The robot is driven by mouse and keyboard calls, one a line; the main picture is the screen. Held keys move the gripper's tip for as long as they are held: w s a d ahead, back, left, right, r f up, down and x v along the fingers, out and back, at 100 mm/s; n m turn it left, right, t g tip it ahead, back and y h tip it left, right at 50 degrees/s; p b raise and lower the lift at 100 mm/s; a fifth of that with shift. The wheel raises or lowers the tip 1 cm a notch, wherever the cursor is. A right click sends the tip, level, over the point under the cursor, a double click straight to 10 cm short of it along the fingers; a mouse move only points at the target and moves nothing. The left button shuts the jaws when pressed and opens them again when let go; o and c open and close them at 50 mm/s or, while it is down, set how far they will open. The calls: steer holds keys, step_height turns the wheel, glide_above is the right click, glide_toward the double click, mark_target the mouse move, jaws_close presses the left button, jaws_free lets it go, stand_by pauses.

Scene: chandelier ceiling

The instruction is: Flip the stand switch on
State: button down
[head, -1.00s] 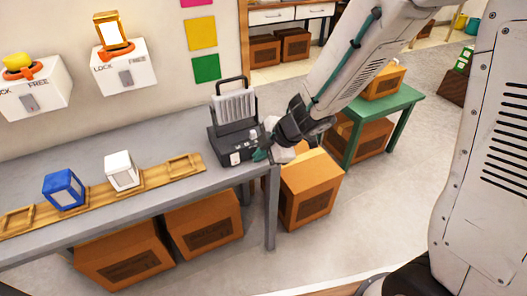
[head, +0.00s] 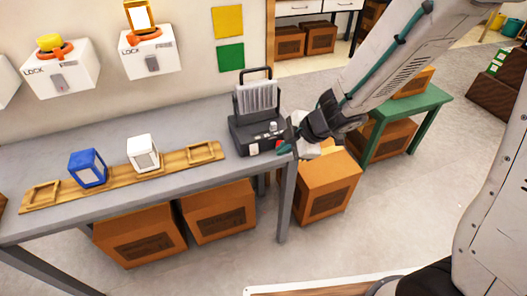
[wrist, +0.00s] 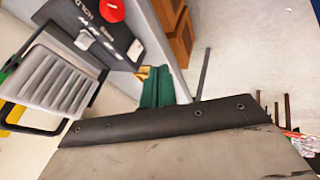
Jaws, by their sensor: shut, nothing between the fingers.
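The stand (head: 258,133) is a dark box with a ribbed pale panel and a handle. It sits at the right end of the grey bench. In the wrist view its dark face (wrist: 125,42) shows at upper left, with a pale switch knob (wrist: 84,41) and a red button (wrist: 111,10). A small pale knob (head: 273,127) also shows on its top in the head view. My gripper (head: 284,147) is shut and empty, close to the stand's right front corner. Whether it touches the stand, and which way the switch is set, I cannot tell.
A wooden rack (head: 113,171) on the bench bears a blue block (head: 88,168) and a white block (head: 143,153). Wall boxes marked LOCK and FREE (head: 60,72) hang behind. Cardboard boxes (head: 327,187) stand under and beside the bench. A green table (head: 420,107) stands at right.

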mark_target(254, 150)
steer(key=x, duration=0.4)
steer(key=w+x, duration=0.1)
steer(key=x, duration=0.2)
steer(key=w+r+x, duration=0.1)
steer(key=x, duration=0.3)
steer(key=shift+w+a+f, duration=0.2)
steer(key=shift+w+f, duration=0.1)
steer(key=shift+w+a, duration=0.15)
steer(key=shift+w, duration=0.3)
steer(key=shift+w+a+f, duration=0.1)
steer(key=shift+w+f, duration=0.1)
steer(key=shift+w, duration=0.1)
steer(key=shift+r, duration=0.15)
